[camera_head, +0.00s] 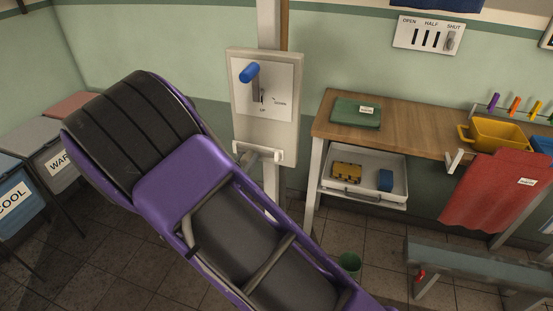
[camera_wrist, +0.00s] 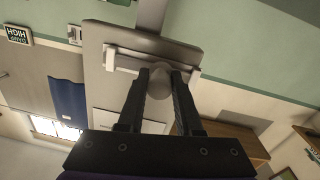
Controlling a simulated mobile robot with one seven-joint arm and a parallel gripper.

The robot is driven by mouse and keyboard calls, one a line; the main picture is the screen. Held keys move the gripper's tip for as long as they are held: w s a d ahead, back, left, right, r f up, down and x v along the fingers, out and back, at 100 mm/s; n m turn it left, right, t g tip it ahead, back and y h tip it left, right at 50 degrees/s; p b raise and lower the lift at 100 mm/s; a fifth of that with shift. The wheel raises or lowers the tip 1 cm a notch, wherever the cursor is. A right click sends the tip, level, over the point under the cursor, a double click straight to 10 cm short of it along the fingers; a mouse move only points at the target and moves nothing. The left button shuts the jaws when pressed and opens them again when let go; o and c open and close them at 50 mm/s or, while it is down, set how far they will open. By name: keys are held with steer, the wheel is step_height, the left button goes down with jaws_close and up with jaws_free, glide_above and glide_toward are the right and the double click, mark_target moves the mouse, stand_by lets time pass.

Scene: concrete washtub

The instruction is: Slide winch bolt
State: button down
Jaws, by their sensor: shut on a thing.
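The winch panel (camera_head: 264,128) is a pale upright board on a post, with a blue-handled crank (camera_head: 250,73) on its face. The winch bolt (camera_head: 270,154) is a white bar with brackets at the panel's lower end. In the wrist view the panel (camera_wrist: 192,52) and the bolt's white bar (camera_wrist: 122,64) lie beyond my fingers. My gripper (camera_wrist: 160,76) is shut on the bolt's pale rounded knob (camera_wrist: 157,92), one dark finger at each side. In the head view my purple arm reaches across the lower left, and my fingers cannot be made out.
A wooden bench (camera_head: 420,125) stands right of the panel, with a green folded cloth (camera_head: 355,113), a yellow tub (camera_head: 497,134) and a hanging red towel (camera_head: 490,195). A white tray (camera_head: 363,190) sits below it. A green cup (camera_head: 349,263) is on the floor. Labelled bins (camera_head: 53,165) stand left.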

mark_target(244, 163)
steer(key=c, duration=0.6)
jaws_free()
steer(key=v, duration=0.7)
steer(key=shift+p, duration=0.35)
